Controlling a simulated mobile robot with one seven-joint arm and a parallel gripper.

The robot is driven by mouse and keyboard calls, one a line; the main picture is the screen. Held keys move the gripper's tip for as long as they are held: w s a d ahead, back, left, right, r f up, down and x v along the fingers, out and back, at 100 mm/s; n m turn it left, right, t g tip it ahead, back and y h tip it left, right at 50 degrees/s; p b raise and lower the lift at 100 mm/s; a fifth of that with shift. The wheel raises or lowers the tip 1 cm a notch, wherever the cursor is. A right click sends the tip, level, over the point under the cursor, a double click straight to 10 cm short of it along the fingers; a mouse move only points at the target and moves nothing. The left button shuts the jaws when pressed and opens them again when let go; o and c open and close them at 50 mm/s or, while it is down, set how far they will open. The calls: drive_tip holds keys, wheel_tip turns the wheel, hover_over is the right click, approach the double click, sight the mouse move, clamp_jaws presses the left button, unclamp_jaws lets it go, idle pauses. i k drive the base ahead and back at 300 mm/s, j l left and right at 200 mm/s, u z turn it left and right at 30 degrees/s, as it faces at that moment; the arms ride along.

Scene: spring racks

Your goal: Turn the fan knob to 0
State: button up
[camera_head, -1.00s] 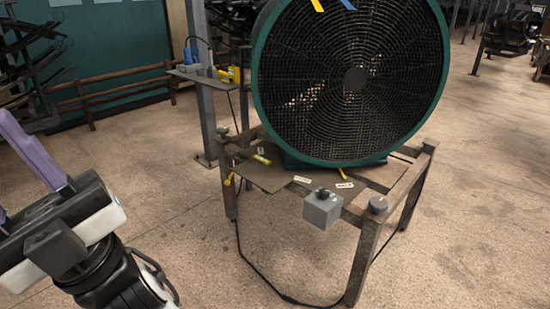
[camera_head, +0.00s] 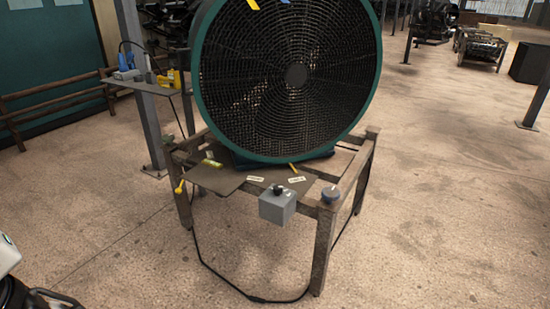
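A large round fan (camera_head: 290,75) with a green rim and black grille stands on a wooden frame table (camera_head: 325,245). A grey box (camera_head: 277,207) with a small dark knob (camera_head: 277,189) on top is at the table's front edge. My gripper's fingers are out of view; only a piece of my arm shows at the lower left edge, well apart from the table.
Small labels (camera_head: 297,179) lie on the table top near the box. A black cable (camera_head: 215,270) hangs from the table and loops on the floor. A side shelf (camera_head: 150,85) on a metal post holds blue and yellow tools. The floor in front and to the right is open.

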sight(277, 189)
drive_tip(key=i+j+u, duration=0.65)
drive_tip(key=i, duration=0.25)
